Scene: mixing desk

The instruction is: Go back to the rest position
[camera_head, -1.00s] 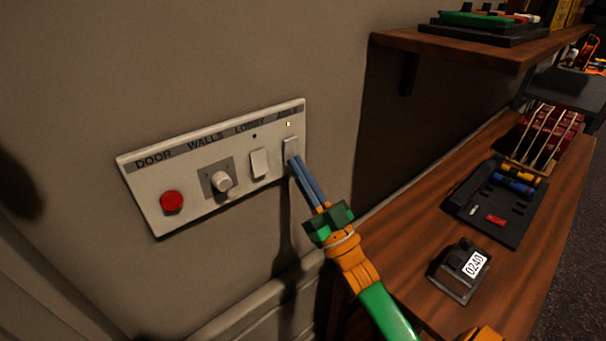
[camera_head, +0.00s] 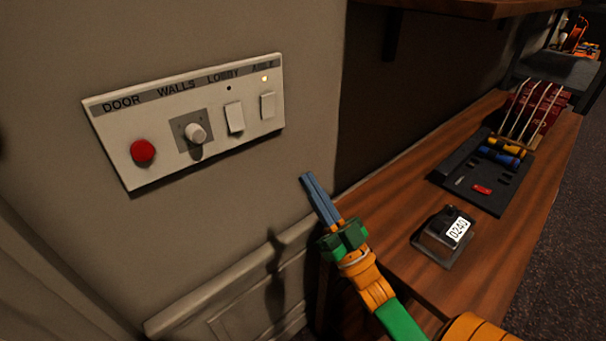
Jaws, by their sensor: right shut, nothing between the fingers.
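My right gripper (camera_head: 308,181) has blue fingers pressed together, with nothing between them. It is in the air below and right of the wall panel, apart from it, left of the wooden desk. The white wall panel (camera_head: 165,165) carries a red button (camera_head: 143,151) under DOOR, a round knob (camera_head: 196,133) under WALLS, a rocker switch (camera_head: 235,117) under LOBBY and another rocker switch (camera_head: 268,105) under the last label, which looks like AISLE. The small lamp (camera_head: 264,79) above that last switch glows warm. My left gripper is not in view.
The wooden desk (camera_head: 395,215) runs along the right. On it are a black device (camera_head: 446,236) marked 0240, a dark tray (camera_head: 456,188) with blue, yellow and red pieces, and a rack of red items (camera_head: 535,110). A shelf (camera_head: 470,8) overhangs at the top.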

